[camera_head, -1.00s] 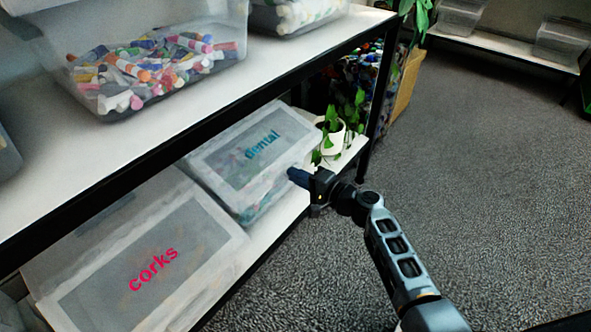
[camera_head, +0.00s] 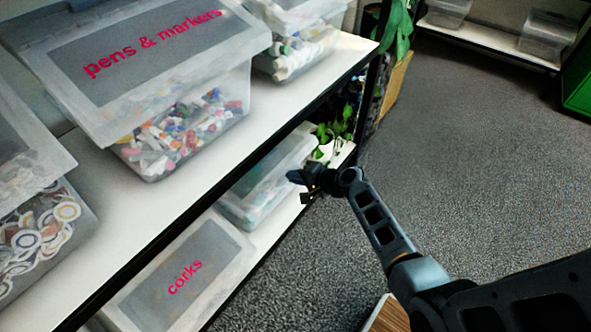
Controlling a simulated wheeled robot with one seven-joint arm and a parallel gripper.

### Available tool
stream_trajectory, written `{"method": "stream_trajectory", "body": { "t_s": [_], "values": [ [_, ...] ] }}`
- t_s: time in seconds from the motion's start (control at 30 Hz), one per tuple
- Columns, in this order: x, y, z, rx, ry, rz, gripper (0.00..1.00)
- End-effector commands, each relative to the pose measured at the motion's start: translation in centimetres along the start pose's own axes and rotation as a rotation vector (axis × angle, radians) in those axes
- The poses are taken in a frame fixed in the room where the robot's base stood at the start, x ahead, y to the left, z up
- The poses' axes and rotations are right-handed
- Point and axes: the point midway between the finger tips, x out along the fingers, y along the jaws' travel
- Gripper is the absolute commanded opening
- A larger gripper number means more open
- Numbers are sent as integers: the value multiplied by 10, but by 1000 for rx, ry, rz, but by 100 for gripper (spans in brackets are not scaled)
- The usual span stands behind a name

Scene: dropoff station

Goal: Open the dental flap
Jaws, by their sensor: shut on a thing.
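The dental bin (camera_head: 262,201) is a clear box on the lower shelf, partly hidden by the upper shelf's edge. Its pale flap (camera_head: 283,164) shows in part on top; the word on it is out of sight behind the upper shelf. My gripper (camera_head: 298,178) is at the bin's front right edge, by the rim of the flap. Its jaws are shut on the flap's edge, though the contact is small and dark in the picture. I cannot tell whether the flap is lifted.
The corks bin (camera_head: 190,268) stands left of the dental bin. The pens and markers bin (camera_head: 190,125) and others stand on the upper shelf (camera_head: 130,215) above. A plant (camera_head: 335,130) is just behind my gripper. Open carpet (camera_head: 470,180) lies to the right.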

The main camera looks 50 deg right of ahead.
Motion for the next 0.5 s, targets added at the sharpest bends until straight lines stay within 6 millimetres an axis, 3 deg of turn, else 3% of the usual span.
{"method": "stream_trajectory", "body": {
  "t_s": [0.03, 0.5],
  "values": [
    [-7, -14, 0, -1, -1, 20, 0],
    [-18, -52, 0, 0, -1, 132, 0]
  ]
}}
